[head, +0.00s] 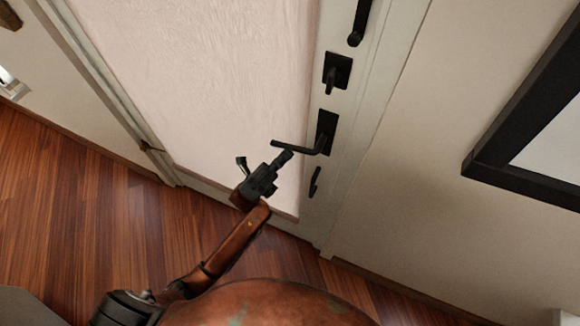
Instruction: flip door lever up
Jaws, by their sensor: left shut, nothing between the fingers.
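The door lever (294,148) is a thin black bar that sticks out to the left from a dark plate (326,132) on the right side of the pale door (205,85). My left gripper (286,156) comes up from the lower left, and its tips are just below the lever's bar. Whether they touch it cannot be told. The left gripper is shut with nothing between its fingers. My right gripper is not in view.
A dark latch (337,72) and a black handle (358,22) sit above the lever, and a small black pull (315,182) is below. A black frame (525,110) hangs on the right wall. Wooden floor (80,220) is clear at lower left.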

